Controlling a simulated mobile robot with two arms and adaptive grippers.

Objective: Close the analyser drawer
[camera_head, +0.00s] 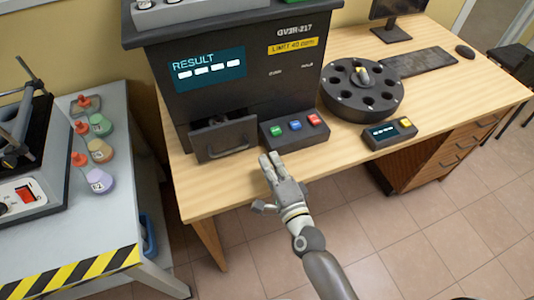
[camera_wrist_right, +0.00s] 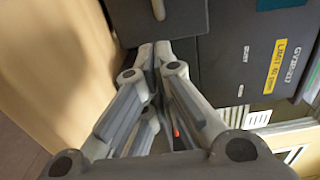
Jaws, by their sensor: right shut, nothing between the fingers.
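The dark grey analyser (camera_head: 285,75) stands on the wooden table. Its drawer (camera_head: 224,140) is low on its left side and stands out from the body, with a dark gap behind the front. In the right wrist view, a grey panel with a light bar, apparently the drawer front (camera_wrist_right: 188,22), is just beyond the fingertips. My right gripper (camera_head: 270,158) is shut and empty, in front of the button block and right of the drawer. It also shows in the right wrist view (camera_wrist_right: 156,50). I cannot tell whether it touches anything.
A button block (camera_head: 296,132) with green, blue and red buttons adjoins the drawer's right side. A black carousel (camera_head: 362,90) and a small display box (camera_head: 390,134) stand further right. Several coloured flasks stand on the left bench (camera_head: 110,210).

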